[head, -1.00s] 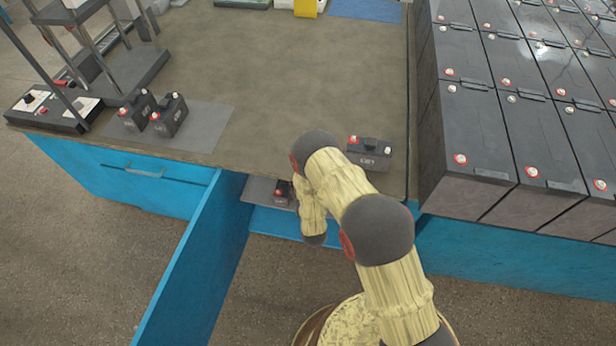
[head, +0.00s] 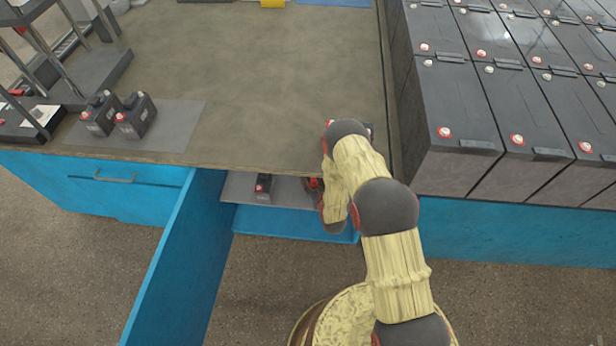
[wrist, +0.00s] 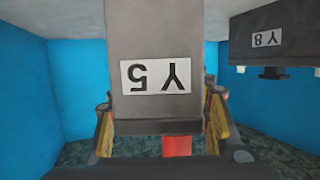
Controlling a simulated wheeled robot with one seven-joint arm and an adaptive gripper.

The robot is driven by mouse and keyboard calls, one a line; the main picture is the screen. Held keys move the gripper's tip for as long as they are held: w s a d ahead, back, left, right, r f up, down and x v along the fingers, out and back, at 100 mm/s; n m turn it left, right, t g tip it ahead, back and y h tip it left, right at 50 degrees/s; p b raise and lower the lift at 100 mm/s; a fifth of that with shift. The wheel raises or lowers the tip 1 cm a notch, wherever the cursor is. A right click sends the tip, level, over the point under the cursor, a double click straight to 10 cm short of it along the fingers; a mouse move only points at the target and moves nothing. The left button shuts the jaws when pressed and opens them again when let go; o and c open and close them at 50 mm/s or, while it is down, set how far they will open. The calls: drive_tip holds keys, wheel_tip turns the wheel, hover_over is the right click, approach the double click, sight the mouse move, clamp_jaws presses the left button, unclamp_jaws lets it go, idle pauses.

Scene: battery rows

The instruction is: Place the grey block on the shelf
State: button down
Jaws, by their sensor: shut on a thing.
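The grey block (wrist: 155,30), labelled Y 5, is between the fingers of my gripper (wrist: 160,125), which is shut on it. The label appears upside down in the wrist view. My gripper is inside the open blue cabinet, at the right part of the grey shelf (head: 236,187), and is mostly hidden by my arm in the head view. I cannot tell whether the held block touches the shelf. A second block (wrist: 268,35), labelled Y 8, is beside it with a gap; it stands on the shelf in the head view (head: 263,188).
Blue cabinet walls (wrist: 75,75) enclose the gripper. The open blue door (head: 180,260) stands at left. Two dark batteries (head: 134,115) sit on a grey mat above. Large batteries (head: 450,110) stand in rows at right. Another small battery on the worktop (head: 260,90) is mostly behind my arm.

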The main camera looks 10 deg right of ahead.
drive_tip(key=shift+w+d+f, duration=0.15)
drive_tip(key=shift+w+d, duration=0.05)
drive_tip(key=shift+d, duration=0.05)
wheel_tip(320, 180, down, 4)
drive_tip(key=shift+d+r+b, duration=0.15)
drive_tip(key=shift+r+b, duration=0.1)
drive_tip(key=shift+b, duration=0.65)
drive_tip(key=shift+r, duration=0.1)
drive_tip(key=c, duration=0.9)
unclamp_jaws()
drive_tip(key=shift+s+f, duration=0.1)
drive_tip(key=shift+f, duration=0.15)
